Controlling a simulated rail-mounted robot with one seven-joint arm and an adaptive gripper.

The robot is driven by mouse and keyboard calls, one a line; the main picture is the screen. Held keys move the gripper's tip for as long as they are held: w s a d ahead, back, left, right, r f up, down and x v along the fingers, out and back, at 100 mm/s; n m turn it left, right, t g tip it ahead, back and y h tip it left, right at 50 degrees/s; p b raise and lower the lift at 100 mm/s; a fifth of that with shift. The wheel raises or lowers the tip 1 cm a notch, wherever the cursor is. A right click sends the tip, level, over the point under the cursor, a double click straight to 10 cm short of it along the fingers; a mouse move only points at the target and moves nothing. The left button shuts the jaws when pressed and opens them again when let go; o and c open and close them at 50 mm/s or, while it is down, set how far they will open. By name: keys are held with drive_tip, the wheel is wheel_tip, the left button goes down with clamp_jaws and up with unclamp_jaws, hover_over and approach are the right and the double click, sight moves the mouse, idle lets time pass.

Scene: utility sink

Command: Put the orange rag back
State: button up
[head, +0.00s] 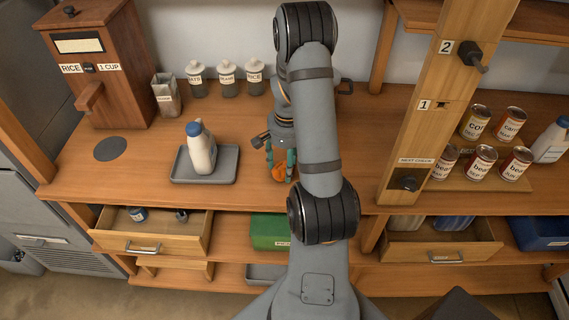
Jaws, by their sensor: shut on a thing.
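An orange rag (279,174) shows as a small bunched patch just above or at the wooden counter, left of my arm. My gripper (280,168) is shut on the rag, with its teal fingers on either side. My arm hides part of the gripper's right side and the counter behind it. I cannot tell whether the rag touches the counter.
A grey tray (225,178) with a blue-capped bottle (200,148) stands left of my gripper. Three jars (227,80) line the back. A wooden post (430,130) with dark fittings and several cans (480,162) are at right. Left drawer (150,243) and right drawer (440,250) stand open.

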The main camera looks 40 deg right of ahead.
sight(286, 163)
drive_tip(key=shift+f, duration=0.35)
drive_tip(key=shift+f, duration=0.1)
drive_tip(key=o, duration=1.2)
drive_tip(key=shift+o, duration=0.2)
wheel_tip(286, 163, up, 12)
drive_tip(key=shift+s, duration=0.25)
